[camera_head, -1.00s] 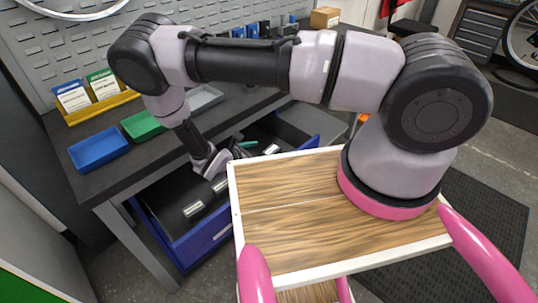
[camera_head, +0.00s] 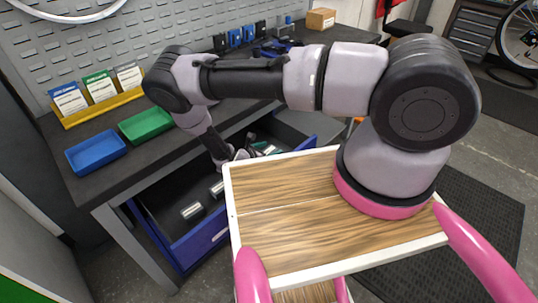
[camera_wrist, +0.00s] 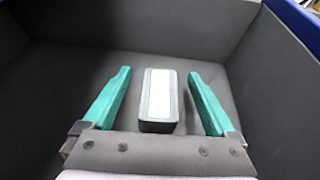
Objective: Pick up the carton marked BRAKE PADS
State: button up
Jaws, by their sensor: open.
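A small dark grey box (camera_wrist: 174,122) with a blank-looking white top lies on the drawer floor in the wrist view. I cannot read BRAKE PADS on it or on anything else in view. My gripper (camera_wrist: 159,75) is open, with one green finger on each side of the box and a gap to each. In the head view my gripper (camera_head: 256,149) reaches into the open blue-fronted drawer (camera_head: 202,246), partly hidden by my arm. Dark items with pale labels, one near the front (camera_head: 192,211), lie in the drawer.
Drawer walls (camera_wrist: 268,45) rise around my gripper. On the bench stand a blue tray (camera_head: 96,152), a green tray (camera_head: 146,124), a yellow rack (camera_head: 100,106) with cards, and a cardboard box (camera_head: 320,18). My wooden deck is close to the drawer's right side.

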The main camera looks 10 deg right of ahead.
jog(key=shift+w+d+f, duration=0.25)
jog(key=shift+d, duration=0.1)
jog(key=shift+r, duration=0.1)
grip_shut()
